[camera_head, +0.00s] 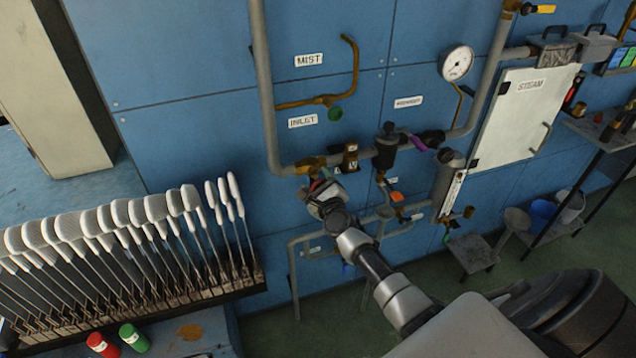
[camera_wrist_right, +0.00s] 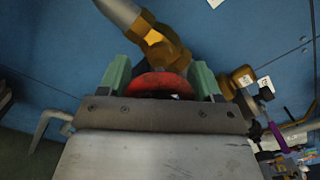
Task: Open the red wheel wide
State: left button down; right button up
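The red wheel (camera_wrist_right: 160,82) sits on a brass valve (camera_wrist_right: 155,45) at the lower end of a grey pipe. In the right wrist view the wheel lies between the two green fingers of my right gripper (camera_wrist_right: 160,80), and its rim meets both of them. The gripper looks shut on it. The near side of the wheel is partly hidden by the gripper body. In the head view my right gripper (camera_head: 319,186) reaches up to the brass valve (camera_head: 311,166), and only a sliver of red shows there. My left gripper is not in view.
Right of the valve are a black filter (camera_head: 386,148), a purple lever (camera_head: 417,143) and an orange handle (camera_head: 397,197). A white STEAM cabinet (camera_head: 522,115) hangs at right. A rack of white foot forms (camera_head: 130,215) stands at left.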

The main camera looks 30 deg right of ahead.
jog(key=shift+c, duration=0.6)
